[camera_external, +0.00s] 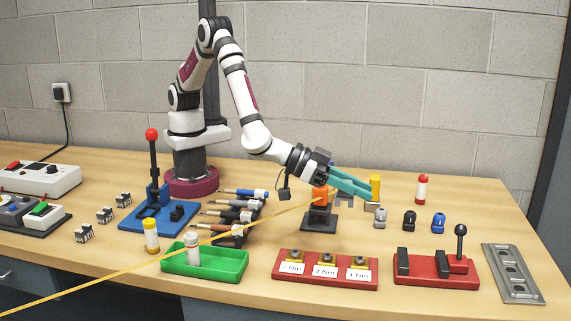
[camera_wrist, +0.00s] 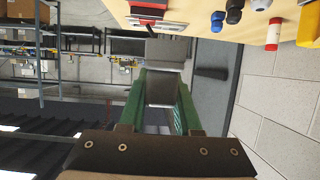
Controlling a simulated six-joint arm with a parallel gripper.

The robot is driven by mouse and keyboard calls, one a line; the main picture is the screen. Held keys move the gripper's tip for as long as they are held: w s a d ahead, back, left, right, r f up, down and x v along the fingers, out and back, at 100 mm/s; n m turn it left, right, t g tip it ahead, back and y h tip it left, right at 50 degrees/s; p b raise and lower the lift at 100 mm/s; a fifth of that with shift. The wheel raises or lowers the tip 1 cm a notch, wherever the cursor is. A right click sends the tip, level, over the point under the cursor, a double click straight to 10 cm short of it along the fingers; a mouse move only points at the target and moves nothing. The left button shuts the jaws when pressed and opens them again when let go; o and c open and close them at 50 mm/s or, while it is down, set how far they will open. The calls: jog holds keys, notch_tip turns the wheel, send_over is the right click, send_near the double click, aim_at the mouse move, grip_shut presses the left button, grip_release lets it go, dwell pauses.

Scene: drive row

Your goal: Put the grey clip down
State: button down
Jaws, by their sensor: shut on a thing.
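The grey clip (camera_wrist: 163,90) is between the two green fingers of my gripper (camera_wrist: 163,105) in the wrist view, and the fingers are shut on it. It reaches past the fingertips as a pale grey plate. In the external view my gripper (camera_external: 360,187) is above the middle right of the bench, its teal fingers tilted down to the right. A grey part of the clip (camera_external: 344,201) shows just below the fingers; the rest is hidden by them. The clip appears held above the bench top.
Grey, black (camera_external: 410,220) and blue (camera_external: 438,222) small parts stand right of the gripper. A yellow object (camera_external: 375,187) and a red-capped tube (camera_external: 422,189) stand behind. In front are a red three-place tray (camera_external: 283,276) and a red lever fixture (camera_external: 440,269). A grey slotted rail (camera_external: 512,273) lies far right.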

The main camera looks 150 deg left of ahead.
jog(key=s+a+r+n+g+y, duration=0.25)
jog(key=s+a+n+g, duration=0.2)
jog(key=s+a, duration=1.25)
jog(key=s+a+n+g+y, duration=0.1)
jog(key=s+a+n+g, duration=0.1)
jog(key=s+a, duration=0.5)
jog(key=s+a+n+g, duration=0.2)
jog(key=s+a+g, duration=0.1)
jog(key=s, duration=0.8)
jog(key=f, duration=1.5)
jog(key=shift+w+d+f, duration=0.1)
jog(key=shift+d+f, duration=0.15)
jog(key=shift+f, duration=0.4)
jog(key=c, duration=0.6)
grip_release()
jog(key=shift+f, duration=0.1)
